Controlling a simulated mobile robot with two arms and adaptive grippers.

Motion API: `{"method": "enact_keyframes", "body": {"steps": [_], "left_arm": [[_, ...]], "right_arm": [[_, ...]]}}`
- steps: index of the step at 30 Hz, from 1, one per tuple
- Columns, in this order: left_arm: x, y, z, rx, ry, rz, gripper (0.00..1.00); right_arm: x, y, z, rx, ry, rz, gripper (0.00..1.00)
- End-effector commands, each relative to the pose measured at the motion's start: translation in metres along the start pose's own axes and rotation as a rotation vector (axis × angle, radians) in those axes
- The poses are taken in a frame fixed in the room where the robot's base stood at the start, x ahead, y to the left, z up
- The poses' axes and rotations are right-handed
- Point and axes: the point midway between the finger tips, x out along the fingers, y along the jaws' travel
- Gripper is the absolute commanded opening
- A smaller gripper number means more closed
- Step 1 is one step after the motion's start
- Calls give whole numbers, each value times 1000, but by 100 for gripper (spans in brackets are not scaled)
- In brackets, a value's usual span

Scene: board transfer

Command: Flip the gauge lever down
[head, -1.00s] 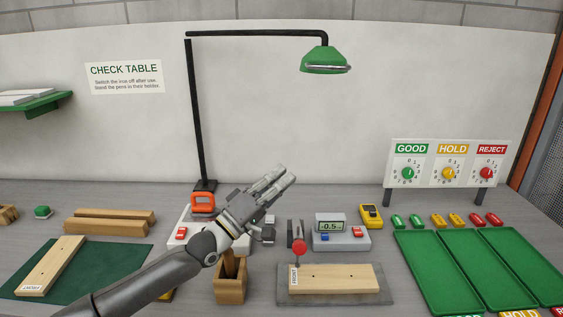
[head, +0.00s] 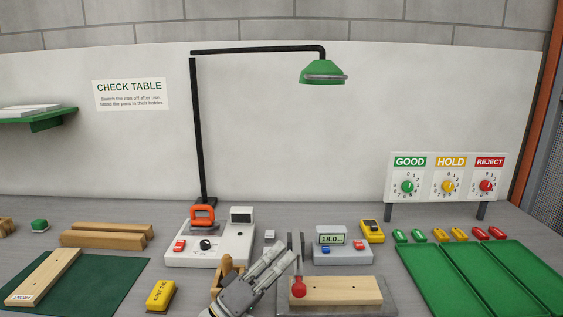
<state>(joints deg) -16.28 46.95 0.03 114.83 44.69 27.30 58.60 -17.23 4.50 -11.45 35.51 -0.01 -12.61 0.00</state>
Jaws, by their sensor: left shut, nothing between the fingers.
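My right gripper is out of view.
A wooden pen holder (head: 226,275) stands just left of my left gripper. A white iron station (head: 212,252) is behind it, and a yellow block (head: 161,295) lies to the left. Green trays (head: 450,262) fill the right side. A lamp (head: 323,73) hangs above.

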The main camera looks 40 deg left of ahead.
Motion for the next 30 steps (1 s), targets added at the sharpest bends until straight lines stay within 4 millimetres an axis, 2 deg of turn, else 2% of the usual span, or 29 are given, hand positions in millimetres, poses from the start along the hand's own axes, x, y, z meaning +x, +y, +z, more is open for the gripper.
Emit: {"method": "enact_keyframes", "body": {"steps": [25, 30], "left_arm": [[-6, -5, 5, 0, 0, -1, 0], [-14, -6, 6, 0, -1, -3, 0]], "right_arm": [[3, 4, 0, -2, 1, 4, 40], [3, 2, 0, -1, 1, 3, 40]]}}
